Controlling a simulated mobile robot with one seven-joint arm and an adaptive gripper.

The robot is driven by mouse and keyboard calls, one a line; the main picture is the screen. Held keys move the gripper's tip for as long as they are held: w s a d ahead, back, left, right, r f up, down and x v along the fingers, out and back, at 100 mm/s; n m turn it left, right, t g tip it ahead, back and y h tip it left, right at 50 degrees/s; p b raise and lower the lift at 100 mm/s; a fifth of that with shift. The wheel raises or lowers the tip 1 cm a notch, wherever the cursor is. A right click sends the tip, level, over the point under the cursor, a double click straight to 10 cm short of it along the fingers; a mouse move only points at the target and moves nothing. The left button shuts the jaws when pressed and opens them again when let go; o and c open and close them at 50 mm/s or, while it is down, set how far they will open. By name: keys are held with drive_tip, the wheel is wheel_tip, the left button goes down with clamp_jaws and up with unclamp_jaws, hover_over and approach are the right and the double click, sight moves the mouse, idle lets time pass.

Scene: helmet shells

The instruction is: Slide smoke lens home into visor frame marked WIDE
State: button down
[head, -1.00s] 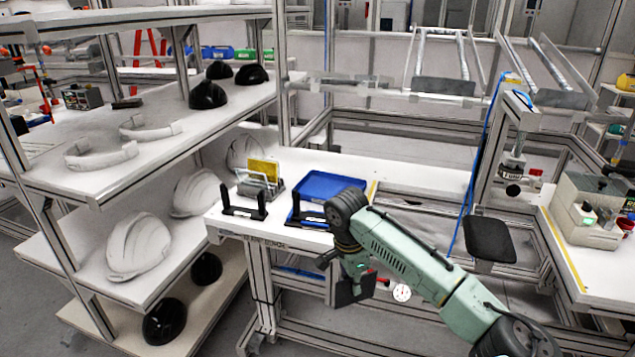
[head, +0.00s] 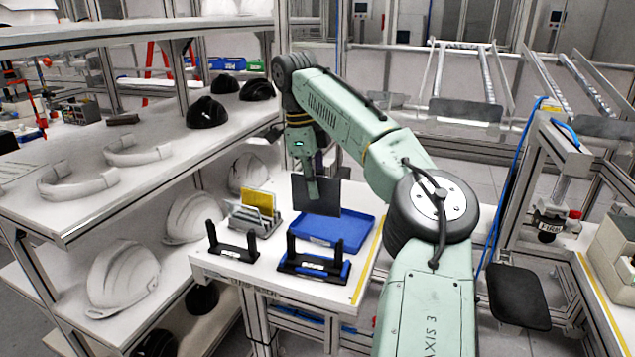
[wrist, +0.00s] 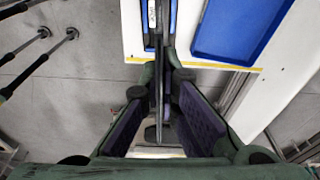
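My gripper (head: 312,186) is shut on the smoke lens (head: 328,197), a dark flat rectangular panel. In the wrist view the lens (wrist: 158,95) shows edge-on as a thin dark line between my gripper's purple pads (wrist: 160,112). Two black visor frames with upright posts stand at the table's front: a left one (head: 233,246) and a right one (head: 314,262) on a blue base. Both have white labels, too small to read. The lens is apart from both frames.
A rack (head: 258,222) with yellow and clear panels stands behind the left frame. The blue tray (head: 350,240) lies empty behind the right frame. Shelves with white shells (head: 122,275) and black shells (head: 206,112) stand at the left.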

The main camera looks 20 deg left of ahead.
sight(312, 210)
drive_tip(key=shift+s, duration=0.15)
drive_tip(key=shift+a+f, duration=0.1)
drive_tip(key=shift+a, duration=0.05)
drive_tip(key=shift+f+b, duration=1.6)
drive_tip(key=shift+f, duration=1.2)
drive_tip(key=shift+p, duration=1.45)
drive_tip(key=shift+f, duration=0.1)
drive_tip(key=shift+f, duration=0.35)
drive_tip(key=shift+f+b, duration=1.7)
drive_tip(key=shift+f, duration=1.9)
